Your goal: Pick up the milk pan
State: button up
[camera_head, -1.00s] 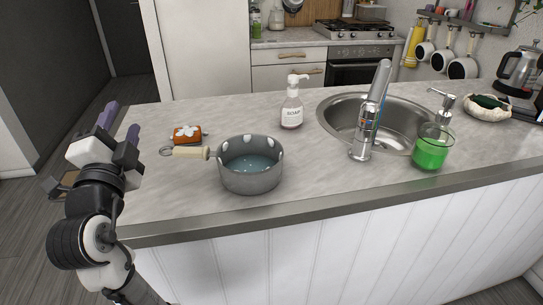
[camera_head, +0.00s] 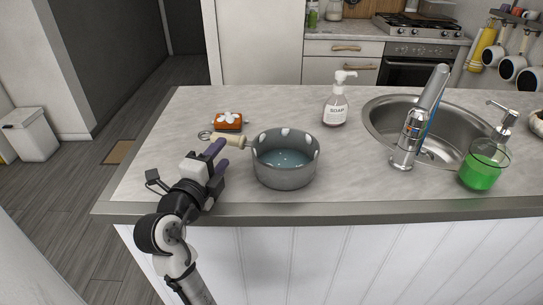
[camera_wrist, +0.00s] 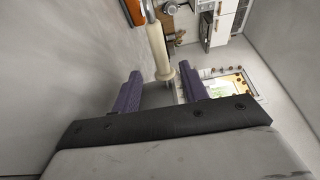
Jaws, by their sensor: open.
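The milk pan (camera_head: 285,172) is a grey pot with white spots inside its rim and bluish contents, upright on the counter. Its cream handle (camera_head: 232,140) points left and ends in a metal ring. My gripper (camera_head: 219,156) is open, its two purple fingers at the near side of the handle, just left of the pan body. In the wrist view the handle (camera_wrist: 158,48) runs down to the gap between the purple fingers (camera_wrist: 160,88). The fingers are not closed on it, and I cannot tell whether they touch it. The pan body is not clearly visible there.
An orange sponge-like item (camera_head: 228,121) with a white top lies just behind the handle. A soap bottle (camera_head: 336,102) stands behind the pan. The counter's front edge (camera_head: 300,214) runs below the pan.

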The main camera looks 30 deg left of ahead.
aim_at(230, 144)
jog(key=p+x, duration=0.1)
jog(key=x, duration=0.2)
jog(key=p+x, duration=0.1)
jog(key=x, duration=0.2)
jog(key=shift+w+r, duration=0.2)
jog(key=shift+r, duration=0.05)
jog(key=shift+w+f, duration=0.15)
jog(key=shift+w, duration=0.15)
grip_shut()
